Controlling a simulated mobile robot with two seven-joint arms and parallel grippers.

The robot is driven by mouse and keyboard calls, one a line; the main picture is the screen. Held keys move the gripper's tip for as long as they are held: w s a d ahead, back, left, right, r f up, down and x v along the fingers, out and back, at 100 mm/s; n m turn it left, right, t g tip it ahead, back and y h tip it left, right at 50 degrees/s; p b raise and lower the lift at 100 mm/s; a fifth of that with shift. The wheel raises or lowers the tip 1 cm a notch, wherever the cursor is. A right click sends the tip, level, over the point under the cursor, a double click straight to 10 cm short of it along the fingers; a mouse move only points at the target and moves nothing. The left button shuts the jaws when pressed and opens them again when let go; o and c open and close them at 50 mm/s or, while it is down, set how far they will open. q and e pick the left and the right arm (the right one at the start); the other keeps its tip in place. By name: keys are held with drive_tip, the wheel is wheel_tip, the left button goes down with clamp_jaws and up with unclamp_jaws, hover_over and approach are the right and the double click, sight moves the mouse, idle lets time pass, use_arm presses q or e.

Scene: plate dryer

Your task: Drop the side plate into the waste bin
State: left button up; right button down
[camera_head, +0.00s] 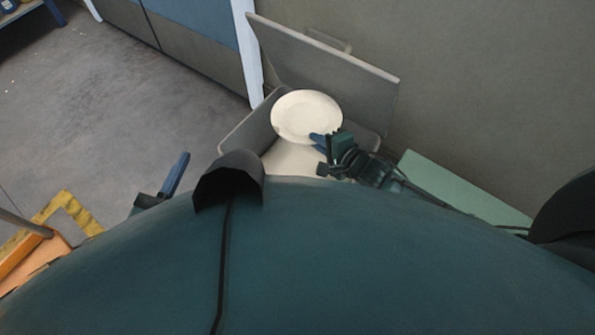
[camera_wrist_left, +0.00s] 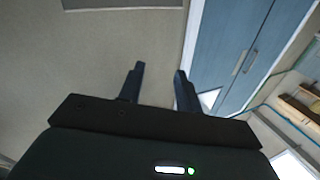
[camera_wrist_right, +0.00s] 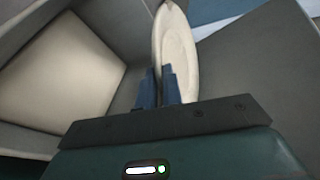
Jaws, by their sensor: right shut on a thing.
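The white side plate (camera_head: 306,115) is held over the mouth of the grey waste bin (camera_head: 246,130), whose lid (camera_head: 325,68) stands open at the back. My right gripper (camera_head: 318,142) is shut on the near edge of the plate. In the right wrist view the plate (camera_wrist_right: 174,45) stands edge-on between the fingertips (camera_wrist_right: 160,80), with the bin's inside (camera_wrist_right: 60,85) behind it. My left gripper (camera_wrist_left: 158,75) is open and empty in the left wrist view. In the head view, one blue finger of the left gripper (camera_head: 175,175) shows left of my body.
A wall (camera_head: 500,90) stands behind and right of the bin. A pale green surface (camera_head: 465,190) lies to the right. Grey-blue cabinets (camera_head: 195,45) stand at the back left. An orange object (camera_head: 25,260) lies at lower left.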

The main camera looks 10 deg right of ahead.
use_arm(q)
drive_tip(key=d+t+h+b, duration=0.1)
drive_tip(key=b, duration=0.4)
drive_tip(key=shift+d+f+h, duration=0.1)
drive_tip(key=shift+d+h, duration=0.1)
drive_tip(key=shift+h, duration=0.1)
use_arm(e)
wheel_tip(320, 180, down, 5)
drive_tip(key=shift+f, duration=0.1)
drive_tip(key=c, duration=1.5)
unclamp_jaws()
drive_tip(key=shift+f, duration=0.1)
drive_tip(key=shift+s, duration=0.1)
